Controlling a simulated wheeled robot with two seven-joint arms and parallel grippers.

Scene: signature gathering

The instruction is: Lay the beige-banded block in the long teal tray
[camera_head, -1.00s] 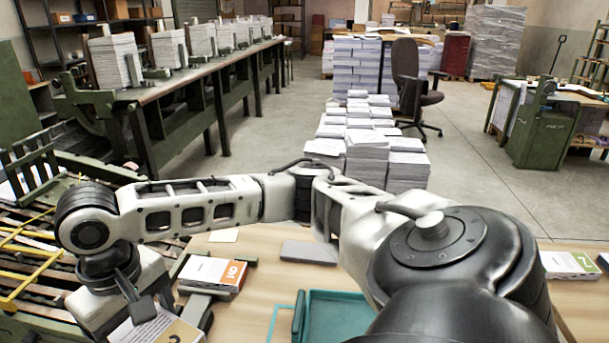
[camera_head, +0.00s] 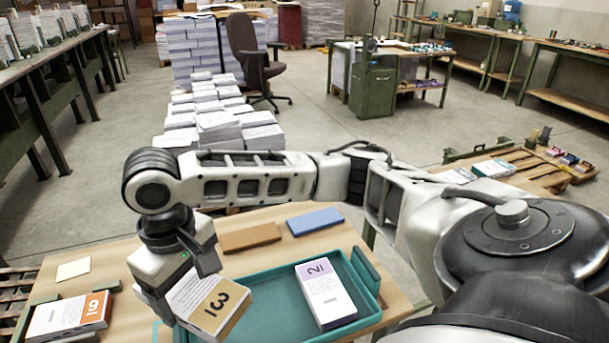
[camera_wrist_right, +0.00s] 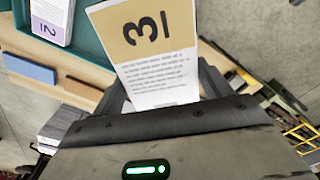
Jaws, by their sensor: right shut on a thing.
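My right gripper (camera_head: 188,272) is shut on the beige-banded block (camera_head: 214,306), a white block with a tan band marked 3. It holds the block tilted at the left end of the long teal tray (camera_head: 275,298); how high above it is hard to tell. The block also shows large in the right wrist view (camera_wrist_right: 155,58), sticking out from the fingers, with part of the tray (camera_wrist_right: 88,35) at the upper left. A purple-banded block marked 2 (camera_head: 326,296) lies in the tray's right part. My left gripper is not in view.
A brown flat block (camera_head: 250,237) and a blue one (camera_head: 314,221) lie behind the tray. Bare wood (camera_head: 115,262) shows left of my gripper.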

